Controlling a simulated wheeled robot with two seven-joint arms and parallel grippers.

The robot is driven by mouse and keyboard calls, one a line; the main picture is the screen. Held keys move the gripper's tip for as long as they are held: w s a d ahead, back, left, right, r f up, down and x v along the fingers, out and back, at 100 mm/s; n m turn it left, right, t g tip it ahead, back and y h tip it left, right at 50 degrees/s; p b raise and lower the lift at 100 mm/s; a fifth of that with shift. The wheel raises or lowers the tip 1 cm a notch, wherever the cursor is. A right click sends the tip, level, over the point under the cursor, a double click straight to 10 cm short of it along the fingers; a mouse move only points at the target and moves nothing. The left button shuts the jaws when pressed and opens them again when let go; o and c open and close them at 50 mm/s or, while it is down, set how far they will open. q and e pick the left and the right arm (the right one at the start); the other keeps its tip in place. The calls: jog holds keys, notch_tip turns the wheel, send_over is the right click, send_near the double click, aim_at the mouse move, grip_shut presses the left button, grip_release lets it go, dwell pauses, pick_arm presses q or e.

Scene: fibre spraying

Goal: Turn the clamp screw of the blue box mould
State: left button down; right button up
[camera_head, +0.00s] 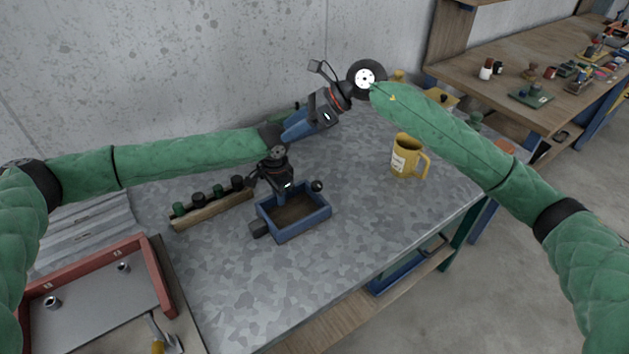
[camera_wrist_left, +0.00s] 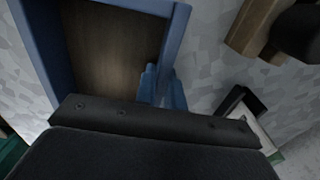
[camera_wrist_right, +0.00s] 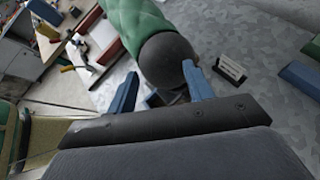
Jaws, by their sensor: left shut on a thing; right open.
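The blue box mould (camera_head: 318,221) stands on the grey metal table, open at the top, with a brown floor inside. A round black knob (camera_head: 317,185) shows at its back right corner and a black block (camera_head: 258,228) at its left end; I cannot tell for sure which is the clamp screw. My left gripper (camera_head: 282,197) points down at the mould's back wall and is shut on it; the blue fingers show at that wall in the left wrist view (camera_wrist_left: 162,88). My right gripper (camera_head: 296,128) is open and empty, behind the mould, near the concrete wall.
A wooden rack (camera_head: 212,208) with several dark knobs or bottles lies left of the mould. A red-framed tray (camera_head: 95,300) is at the front left. A yellow mug (camera_head: 405,158) stands to the right. The table in front of the mould is clear.

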jog(key=w+a+r+m+t+y, duration=0.25)
jog(key=r+y, duration=0.25)
jog(key=r, duration=0.3)
jog(key=w+a+r+m+t+y, duration=0.1)
jog(key=a+r+m+y, duration=0.2)
jog(key=r, duration=0.4)
jog(key=w+d+m+t+h, duration=0.4)
jog(key=w+m+t+h, duration=0.2)
jog(key=w+m+t, duration=0.7)
jog(key=g+h, duration=1.3)
jog(key=g, duration=0.2)
send_near(317, 183)
jog(key=shift+m, duration=0.45)
notch_tip(317, 183, down, 9)
jog(key=shift+a+r, duration=0.1)
jog(key=shift+a, duration=0.05)
